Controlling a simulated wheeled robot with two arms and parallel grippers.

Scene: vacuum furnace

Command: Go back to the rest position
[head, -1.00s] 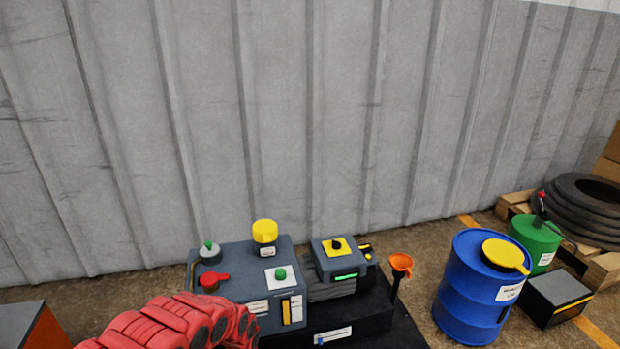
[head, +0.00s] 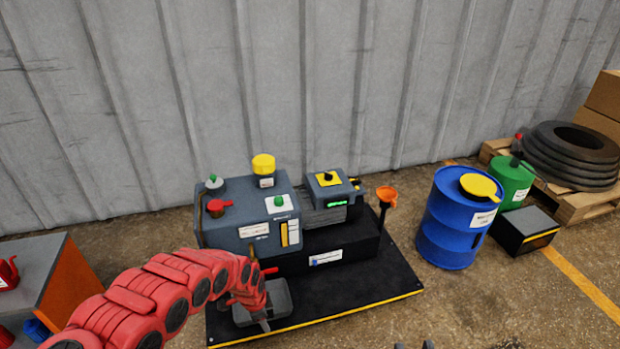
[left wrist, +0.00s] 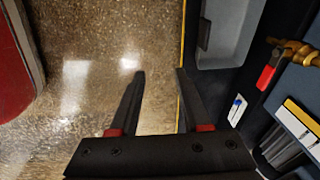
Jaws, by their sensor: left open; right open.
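My left arm reaches in from the left in the head view, and my left gripper (head: 264,322) is low in front of the grey machine (head: 225,237). In the left wrist view my left gripper (left wrist: 160,74) is open with nothing between its fingers. Its fingertips are over the floor beside the yellow edge of the black base (left wrist: 182,40). A red-handled brass valve (left wrist: 268,72) is to the right of the fingers, apart from them. Only the grey tips of my right gripper (head: 414,345) show at the bottom edge of the head view, spread apart; the rest is cut off.
A grey tray (head: 280,300) sits on the black base. A blue drum (head: 447,225), green can (head: 514,180) and black box (head: 524,232) are further right. An orange-sided cabinet (head: 75,290) is at left. Floor at lower right is clear.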

